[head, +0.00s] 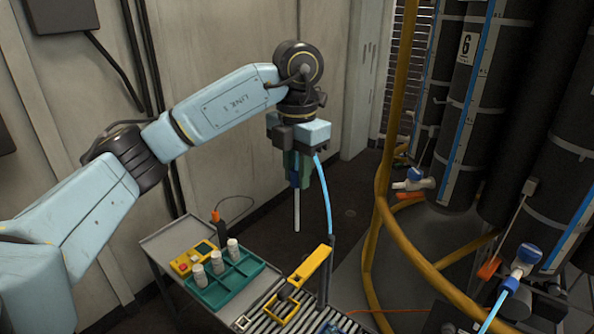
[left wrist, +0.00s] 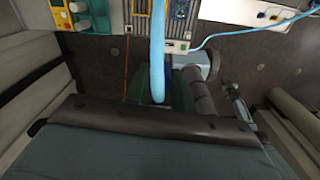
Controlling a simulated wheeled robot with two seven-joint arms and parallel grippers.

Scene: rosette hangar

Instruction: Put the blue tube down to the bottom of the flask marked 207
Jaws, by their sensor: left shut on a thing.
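My left gripper (head: 298,178) points down in mid-air in the head view, shut on the blue tube. The light blue tube (head: 325,190) bends from the gripper down towards a dark post at the right. A thin pale rod (head: 297,212) hangs straight down below the fingers, its lower end free in the air. In the left wrist view the blue tube (left wrist: 157,50) runs down the middle, close to the camera. I cannot read 207 on any. My right gripper is not in view.
The teal rack (head: 236,285) sits on a grey bench beside a yellow box (head: 190,259). A yellow clamp-like part (head: 311,266) rises right of the rack. Tall dark cylinders (head: 484,100) and a yellow pipe (head: 392,120) stand at the right.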

